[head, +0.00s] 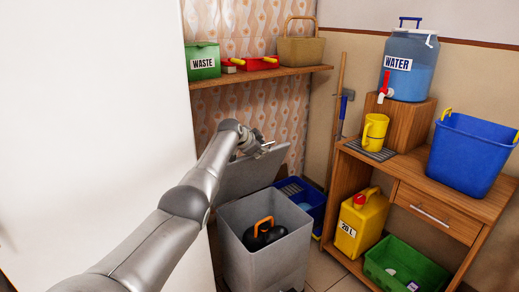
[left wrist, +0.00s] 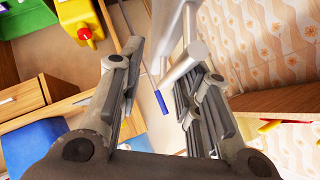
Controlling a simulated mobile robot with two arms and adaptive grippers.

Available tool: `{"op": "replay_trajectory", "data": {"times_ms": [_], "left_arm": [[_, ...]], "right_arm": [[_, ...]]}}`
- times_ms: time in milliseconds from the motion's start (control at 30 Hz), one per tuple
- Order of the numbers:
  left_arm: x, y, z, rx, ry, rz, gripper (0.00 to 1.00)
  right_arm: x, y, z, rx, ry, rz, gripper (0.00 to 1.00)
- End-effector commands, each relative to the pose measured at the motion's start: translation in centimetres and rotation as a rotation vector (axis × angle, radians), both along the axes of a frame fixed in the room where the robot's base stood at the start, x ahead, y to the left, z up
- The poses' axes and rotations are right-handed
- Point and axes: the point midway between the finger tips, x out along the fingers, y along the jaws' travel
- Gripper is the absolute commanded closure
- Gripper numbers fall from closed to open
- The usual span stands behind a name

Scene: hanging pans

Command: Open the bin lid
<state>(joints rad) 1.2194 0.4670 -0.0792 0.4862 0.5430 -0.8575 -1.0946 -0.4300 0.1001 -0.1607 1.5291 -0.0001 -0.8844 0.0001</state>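The grey bin (head: 268,243) stands on the floor at the bottom middle of the head view. Its grey lid (head: 250,172) is tilted up at the back, and the opening shows. A dark object with an orange handle (head: 264,227) is inside. My left gripper (head: 265,147) is at the lid's upper edge; whether it touches the lid I cannot tell. In the left wrist view my left gripper's fingers (left wrist: 165,95) are apart. A pale T-shaped bar (left wrist: 185,62) shows near the right finger; I cannot tell what it belongs to. My right gripper is not in view.
A shelf (head: 262,77) with a green waste box (head: 203,61) and a basket (head: 299,49) is above the lid. A blue crate (head: 313,204) is behind the bin. A wooden cabinet (head: 434,207) stands to the right. A white panel (head: 90,120) fills the left.

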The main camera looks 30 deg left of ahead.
Motion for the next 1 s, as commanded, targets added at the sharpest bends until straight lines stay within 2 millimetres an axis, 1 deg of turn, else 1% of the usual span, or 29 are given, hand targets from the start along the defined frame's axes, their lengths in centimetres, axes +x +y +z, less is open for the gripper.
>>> {"op": "replay_trajectory", "data": {"times_ms": [133,200,467,800,1000], "left_arm": [[0.0,0.0,0.0,0.0,-0.001,-0.001,0.68],[0.0,0.0,0.0,0.0,-0.001,-0.001,0.68],[-0.5,0.1,0.5,0.0,-0.003,0.0,0.68],[-2.5,-0.2,1.8,0.002,-0.001,-0.001,0.68],[-4.0,-0.2,3.1,0.0,-0.003,0.0,0.68]], "right_arm": [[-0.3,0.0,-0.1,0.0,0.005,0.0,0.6],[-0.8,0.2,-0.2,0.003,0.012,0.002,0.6],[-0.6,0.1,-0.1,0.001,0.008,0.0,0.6],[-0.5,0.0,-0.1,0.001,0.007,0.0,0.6],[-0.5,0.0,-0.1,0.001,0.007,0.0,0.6]]}}
